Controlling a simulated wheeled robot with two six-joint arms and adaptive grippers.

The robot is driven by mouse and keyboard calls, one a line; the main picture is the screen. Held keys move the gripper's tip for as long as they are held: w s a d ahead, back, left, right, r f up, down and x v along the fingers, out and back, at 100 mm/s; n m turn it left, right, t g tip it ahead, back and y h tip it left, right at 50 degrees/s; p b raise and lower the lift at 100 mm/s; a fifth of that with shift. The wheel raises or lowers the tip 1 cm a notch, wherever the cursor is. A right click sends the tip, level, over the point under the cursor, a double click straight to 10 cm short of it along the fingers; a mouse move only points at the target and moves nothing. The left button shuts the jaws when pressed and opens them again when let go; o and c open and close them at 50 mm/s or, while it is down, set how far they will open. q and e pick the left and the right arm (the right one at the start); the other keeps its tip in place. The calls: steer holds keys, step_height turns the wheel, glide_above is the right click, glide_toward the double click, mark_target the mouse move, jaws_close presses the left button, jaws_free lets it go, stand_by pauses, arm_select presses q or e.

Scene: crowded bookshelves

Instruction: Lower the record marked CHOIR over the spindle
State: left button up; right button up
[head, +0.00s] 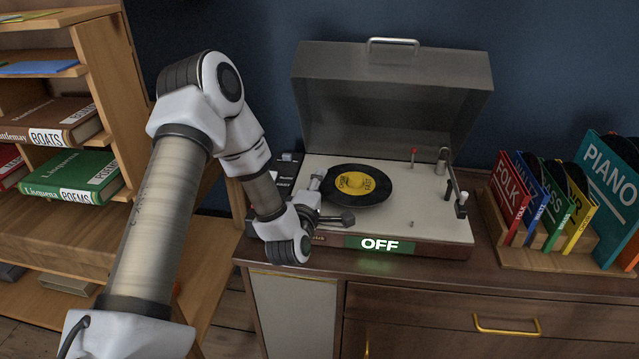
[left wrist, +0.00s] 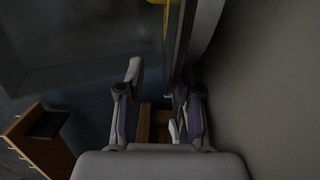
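A black record with a yellow label (head: 355,182) lies flat over the platter area of the record player (head: 425,226). Its label lettering is too small to read surely. The spindle is not distinguishable, and I cannot tell whether the record rests fully on the platter. My left gripper (head: 331,200) is at the record's near-left edge, with its fingers spread apart. In the left wrist view the two fingers (left wrist: 157,88) stand apart, and the record's dark edge shows nearly edge-on beyond them. My right gripper is not in view.
The player's grey lid (head: 393,95) is raised behind. The tonearm (head: 450,180) stands at the deck's right. A green OFF sign (head: 380,244) is on the front. A rack of record sleeves (head: 560,258) is at right; a bookshelf (head: 120,90) is at left.

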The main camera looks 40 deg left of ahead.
arm_select(q)
steer(key=v, duration=0.7)
steer(key=shift+s+d, duration=0.1)
steer(key=shift+s, duration=0.15)
steer(key=shift+f, duration=0.1)
